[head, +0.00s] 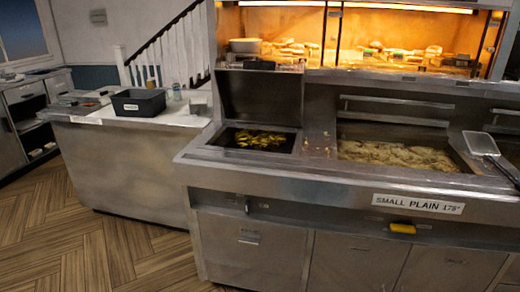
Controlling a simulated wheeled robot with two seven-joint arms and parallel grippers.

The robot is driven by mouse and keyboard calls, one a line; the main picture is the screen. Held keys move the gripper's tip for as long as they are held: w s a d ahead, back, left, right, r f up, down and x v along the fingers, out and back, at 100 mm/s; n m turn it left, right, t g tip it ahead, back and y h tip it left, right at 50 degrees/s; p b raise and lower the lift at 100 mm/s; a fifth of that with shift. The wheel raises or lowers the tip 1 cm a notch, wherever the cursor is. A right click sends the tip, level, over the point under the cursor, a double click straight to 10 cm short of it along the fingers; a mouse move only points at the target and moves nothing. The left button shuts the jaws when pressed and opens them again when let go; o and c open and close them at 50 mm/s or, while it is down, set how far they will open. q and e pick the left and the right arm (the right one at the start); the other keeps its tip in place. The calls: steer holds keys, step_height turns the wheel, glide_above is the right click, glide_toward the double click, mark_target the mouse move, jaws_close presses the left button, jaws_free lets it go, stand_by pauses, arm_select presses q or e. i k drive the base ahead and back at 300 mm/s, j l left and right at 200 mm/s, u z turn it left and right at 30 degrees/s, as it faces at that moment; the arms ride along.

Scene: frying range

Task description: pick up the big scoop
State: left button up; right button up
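A scoop with a wide, pale, flat square head (481,143) rests at the right side of the frying range, at the right end of the large fryer pan. Its dark handle runs down and right towards the picture's right edge. I take it for the big scoop; no other scoop is clear to compare it with. Neither of my grippers is in the head view.
The steel frying range (300,182) fills the middle and right, with a small left pan (232,149) and a large pan of frying food (395,156). A lit display cabinet stands behind. A counter with a black tub (139,102) is left. The wooden floor (95,255) is clear at front left.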

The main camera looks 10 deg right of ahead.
mark_target(197, 109)
steer(key=i+j+u, duration=0.35)
steer(key=i+u, duration=0.15)
steer(key=i, duration=0.2)
steer(key=i+u, duration=0.45)
steer(key=i, duration=0.3)
steer(key=i+l+u, duration=0.2)
steer(key=i+u, duration=0.3)
steer(key=i, duration=0.2)
steer(key=i+u, duration=0.1)
steer(key=i, duration=0.75)
steer(key=i+z, duration=0.4)
steer(key=i+j+z, duration=0.1)
steer(key=z, duration=0.25)
steer(key=i+z, duration=0.15)
steer(key=z, duration=0.25)
steer(key=i+z, duration=0.15)
steer(key=z, duration=0.25)
steer(key=i+j+z, duration=0.1)
steer(key=z, duration=0.3)
steer(key=i+j+z, duration=0.1)
steer(key=z, duration=0.3)
steer(key=i+j+z, duration=0.2)
steer(key=z, duration=0.15)
steer(key=i+j+z, duration=0.25)
steer(key=i+z, duration=0.15)
